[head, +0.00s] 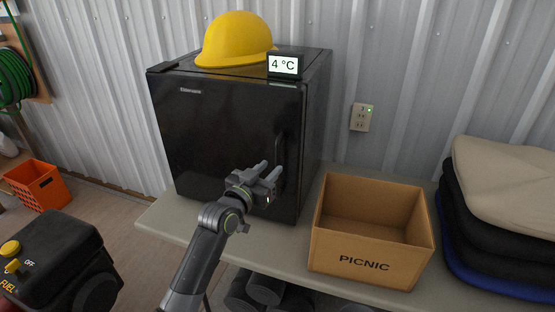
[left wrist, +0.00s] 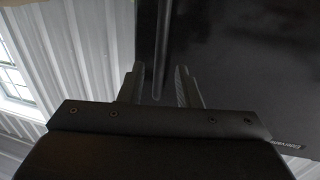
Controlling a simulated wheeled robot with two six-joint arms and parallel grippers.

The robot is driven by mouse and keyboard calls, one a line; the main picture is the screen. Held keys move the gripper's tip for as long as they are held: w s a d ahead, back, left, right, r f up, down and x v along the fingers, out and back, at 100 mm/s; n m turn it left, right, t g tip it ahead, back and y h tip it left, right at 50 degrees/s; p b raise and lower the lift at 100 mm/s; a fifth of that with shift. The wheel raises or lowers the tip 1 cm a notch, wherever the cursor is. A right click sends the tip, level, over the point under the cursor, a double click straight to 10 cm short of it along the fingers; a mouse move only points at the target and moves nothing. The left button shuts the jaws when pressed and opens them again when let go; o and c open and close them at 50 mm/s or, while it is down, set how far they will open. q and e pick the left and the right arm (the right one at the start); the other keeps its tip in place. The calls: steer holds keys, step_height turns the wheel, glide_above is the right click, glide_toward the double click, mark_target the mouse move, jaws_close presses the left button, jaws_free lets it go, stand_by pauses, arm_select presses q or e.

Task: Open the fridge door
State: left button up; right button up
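The black fridge (head: 225,130) stands on the table, and its door is shut against the body. A slim upright handle (head: 280,148) runs near the door's right edge. My left gripper (head: 270,170) is in front of the door at the handle's lower part. Its two fingers are apart. In the left wrist view a thin dark bar, seemingly the handle (left wrist: 161,45), shows between the fingertips of the left gripper (left wrist: 160,78). I cannot tell whether either finger touches it. My right gripper is not in view.
A yellow hard hat (head: 235,40) and a temperature display (head: 284,65) sit on the fridge. A cardboard PICNIC box (head: 365,262) stands close on its right. Stacked cushions (head: 500,190) lie further right. An orange crate (head: 37,185) is on the floor at left.

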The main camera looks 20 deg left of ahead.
mark_target(276, 163)
arm_select(q)
steer(key=shift+x, duration=2.5)
jaws_close()
